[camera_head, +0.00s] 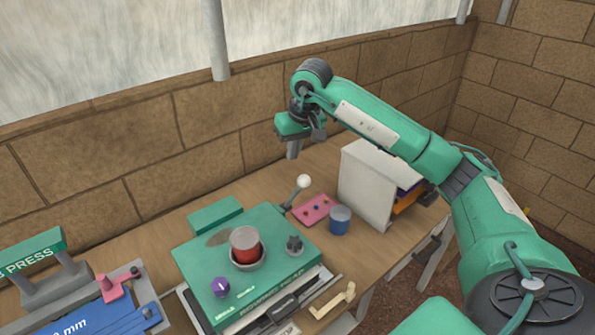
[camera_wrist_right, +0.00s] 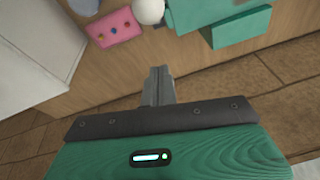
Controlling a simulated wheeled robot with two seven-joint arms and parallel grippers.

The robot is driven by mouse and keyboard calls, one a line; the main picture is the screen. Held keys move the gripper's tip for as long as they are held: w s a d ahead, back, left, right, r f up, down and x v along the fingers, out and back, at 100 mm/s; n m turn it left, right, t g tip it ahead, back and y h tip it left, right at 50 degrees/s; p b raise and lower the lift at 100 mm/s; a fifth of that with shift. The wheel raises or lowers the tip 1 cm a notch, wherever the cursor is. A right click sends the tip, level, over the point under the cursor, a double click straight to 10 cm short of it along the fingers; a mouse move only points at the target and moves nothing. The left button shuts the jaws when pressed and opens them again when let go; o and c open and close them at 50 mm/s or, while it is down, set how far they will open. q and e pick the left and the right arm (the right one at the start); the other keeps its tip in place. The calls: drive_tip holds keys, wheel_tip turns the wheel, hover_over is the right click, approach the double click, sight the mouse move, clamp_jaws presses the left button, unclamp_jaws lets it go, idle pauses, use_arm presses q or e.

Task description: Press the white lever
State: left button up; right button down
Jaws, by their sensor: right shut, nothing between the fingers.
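The white lever (camera_head: 303,182) is a white ball on a short grey arm at the right side of the green press machine (camera_head: 190,262). Its ball also shows in the right wrist view (camera_wrist_right: 150,11), at the top edge. My right gripper (camera_head: 293,150) is shut and empty, above and behind the lever, apart from it. In the right wrist view its closed fingers (camera_wrist_right: 158,85) point up toward the bench, with the ball beyond their tips. My left gripper is not in view.
A pink panel (camera_head: 315,209) with small buttons and a blue cup (camera_head: 340,220) stand right of the lever. A white box (camera_head: 364,186) is farther right. A red cup (camera_head: 246,246) sits on the machine. A stone wall (camera_head: 150,150) runs behind the bench.

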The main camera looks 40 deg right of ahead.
sight(294, 195)
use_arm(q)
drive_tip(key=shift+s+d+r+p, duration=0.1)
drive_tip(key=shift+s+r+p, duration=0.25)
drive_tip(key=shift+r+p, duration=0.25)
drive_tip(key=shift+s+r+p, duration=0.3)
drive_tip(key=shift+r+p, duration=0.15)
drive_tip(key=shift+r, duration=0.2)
use_arm(e)
drive_tip(key=shift+s+a+f, duration=0.15)
drive_tip(key=shift+s+f, duration=0.25)
drive_tip(key=shift+f, duration=0.5)
drive_tip(key=shift+s+a+f, duration=0.1)
drive_tip(key=shift+s+f, duration=0.35)
drive_tip(key=shift+f, duration=0.5)
drive_tip(key=shift+s+a+f, duration=0.15)
drive_tip(key=shift+s+f, duration=0.25)
drive_tip(key=shift+f, duration=0.5)
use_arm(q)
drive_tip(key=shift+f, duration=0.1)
